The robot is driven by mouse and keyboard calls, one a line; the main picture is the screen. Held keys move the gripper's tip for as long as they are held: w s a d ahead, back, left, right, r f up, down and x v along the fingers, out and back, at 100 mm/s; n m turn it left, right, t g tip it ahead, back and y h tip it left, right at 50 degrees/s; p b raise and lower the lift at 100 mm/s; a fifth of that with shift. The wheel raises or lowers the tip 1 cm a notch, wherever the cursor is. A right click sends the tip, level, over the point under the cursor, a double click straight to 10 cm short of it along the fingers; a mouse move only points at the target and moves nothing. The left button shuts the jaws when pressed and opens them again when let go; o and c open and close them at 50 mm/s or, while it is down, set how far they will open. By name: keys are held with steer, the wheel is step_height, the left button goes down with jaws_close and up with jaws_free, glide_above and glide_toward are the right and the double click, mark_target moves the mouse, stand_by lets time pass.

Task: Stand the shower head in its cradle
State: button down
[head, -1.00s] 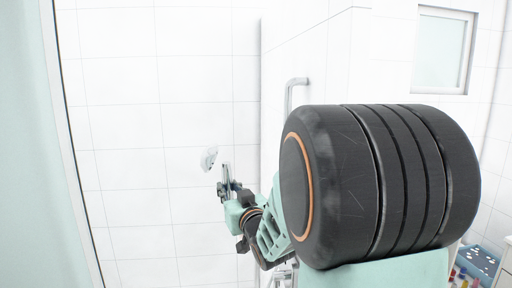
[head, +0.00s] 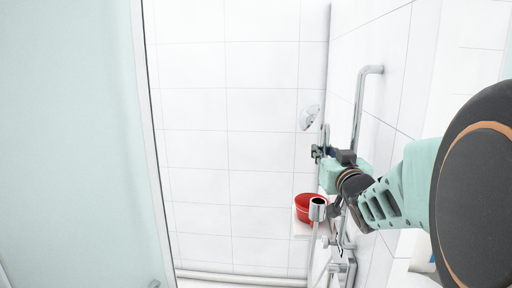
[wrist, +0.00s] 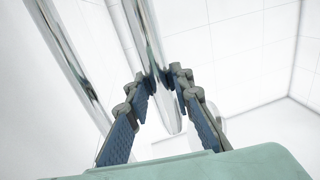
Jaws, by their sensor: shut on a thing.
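The shower head (head: 309,117) is chrome with a round pale face, held upright with its face toward the left. My gripper (head: 321,152) is shut on its handle (head: 325,134). In the wrist view my gripper (wrist: 158,88) has both fingers closed around a chrome tube (wrist: 149,45), and the shower head's face is only faintly visible. What looks like the cradle is a chrome cup (head: 318,206) with a dark opening. It shows below the gripper in the head view, apart from the shower head.
A chrome rail (head: 360,105) runs up the right wall, close to my arm. A red bowl (head: 304,213) sits on a small white shelf (head: 302,232) behind the cup. A glass panel (head: 70,140) fills the left side. The tiled wall (head: 230,130) between is bare.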

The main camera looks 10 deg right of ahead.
steer(key=shift+f+b, duration=1.2)
steer(key=shift+f, duration=0.75)
steer(key=shift+f+b, duration=2.25)
steer(key=shift+b, duration=0.15)
steer(key=c, duration=1.6)
jaws_free()
